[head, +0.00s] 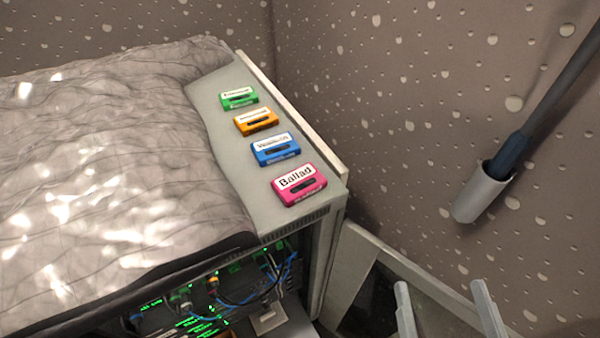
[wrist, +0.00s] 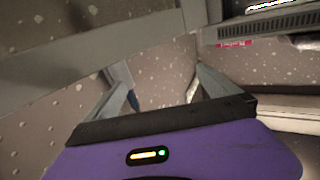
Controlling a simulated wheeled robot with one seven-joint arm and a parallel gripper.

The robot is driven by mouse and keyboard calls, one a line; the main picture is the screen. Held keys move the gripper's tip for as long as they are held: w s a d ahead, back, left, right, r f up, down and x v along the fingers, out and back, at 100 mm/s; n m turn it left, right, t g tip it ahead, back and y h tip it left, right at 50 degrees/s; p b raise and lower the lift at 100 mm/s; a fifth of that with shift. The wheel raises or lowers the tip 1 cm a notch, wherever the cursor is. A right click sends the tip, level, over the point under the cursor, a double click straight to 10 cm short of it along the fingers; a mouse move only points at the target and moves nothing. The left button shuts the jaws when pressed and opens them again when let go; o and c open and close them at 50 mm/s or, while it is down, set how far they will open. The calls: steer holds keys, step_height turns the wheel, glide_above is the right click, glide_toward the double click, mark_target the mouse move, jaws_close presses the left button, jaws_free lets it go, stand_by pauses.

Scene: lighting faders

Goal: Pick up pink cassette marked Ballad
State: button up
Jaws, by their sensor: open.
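The pink cassette marked Ballad (head: 299,185) lies flat, label up, on the light grey ledge (head: 218,113). It is the nearest in a row of cassettes there. The blue cassette (head: 275,149) lies just behind it, then the orange cassette (head: 256,121) and the green cassette (head: 239,97). My gripper (head: 440,284) is at the lower right in the head view, right of the ledge and apart from the pink cassette. Its two fingers are spread with nothing between them.
A crumpled grey cover (head: 110,150) lies left of the cassettes. A raised pale strip (head: 300,122) runs along the ledge's right side. Cables and lit equipment (head: 215,300) sit below the ledge. A white cup-like holder (head: 482,192) with a dark rod is at the right.

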steer(key=shift+y, duration=0.5)
steer(key=w+r, duration=0.1)
steer(key=w, duration=0.1)
steer(key=w+a+r+p, duration=0.1)
steer(key=w, duration=0.2)
steer(key=w+r, duration=0.2)
steer(key=shift+w+a, duration=0.2)
steer(key=shift+a, duration=0.1)
steer(key=w+a+r+n+g+y+p, duration=0.1)
steer(key=w+a+r+n+y+p, duration=0.15)
steer(key=w+a+r, duration=0.35)
steer(key=n+g+y, duration=0.5)
steer(key=n+g, duration=0.1)
steer(key=g, duration=0.1)
glide_toward(299, 180)
steer(key=w, duration=0.1)
steer(key=p+x, duration=0.1)
steer(key=x, duration=0.6)
steer(key=shift+a+f+p, duration=0.25)
steer(key=shift+a+p, duration=0.1)
steer(key=shift+a, duration=0.1)
steer(key=shift+c, duration=0.2)
steer(key=c, duration=1.3)
